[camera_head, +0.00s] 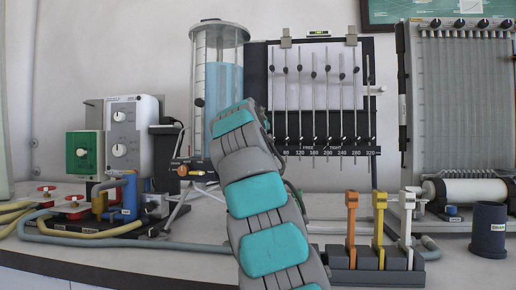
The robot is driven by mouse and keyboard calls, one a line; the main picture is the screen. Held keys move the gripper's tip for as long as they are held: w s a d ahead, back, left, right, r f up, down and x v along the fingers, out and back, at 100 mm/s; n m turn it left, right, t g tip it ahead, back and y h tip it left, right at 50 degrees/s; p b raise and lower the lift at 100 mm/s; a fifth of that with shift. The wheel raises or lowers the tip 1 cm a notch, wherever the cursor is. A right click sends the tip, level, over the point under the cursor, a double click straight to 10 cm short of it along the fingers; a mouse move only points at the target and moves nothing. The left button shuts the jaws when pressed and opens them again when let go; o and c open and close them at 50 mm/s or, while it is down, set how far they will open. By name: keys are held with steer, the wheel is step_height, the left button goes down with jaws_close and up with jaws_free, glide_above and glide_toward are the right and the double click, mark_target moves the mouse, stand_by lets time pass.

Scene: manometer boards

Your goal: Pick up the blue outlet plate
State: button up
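A small blue upright piece (130,194) stands on the bench at the left, beside a grey-blue hose end and in front of the white pump box. A small blue label plate (121,213) shows at its foot; its lettering is too small to read. I cannot tell for sure which of these is the outlet plate. My teal and grey arm rises through the middle of the view, to the right of both and well apart from them. My gripper does not show; the arm's far end, before the water cylinder, hides it.
Red valve handles (71,207) and yellow hoses (94,236) lie around the blue piece. A water cylinder (225,80) and a manometer board (317,95) stand behind my arm. Orange, yellow and white levers (378,222) and a dark cup (489,230) stand at the right.

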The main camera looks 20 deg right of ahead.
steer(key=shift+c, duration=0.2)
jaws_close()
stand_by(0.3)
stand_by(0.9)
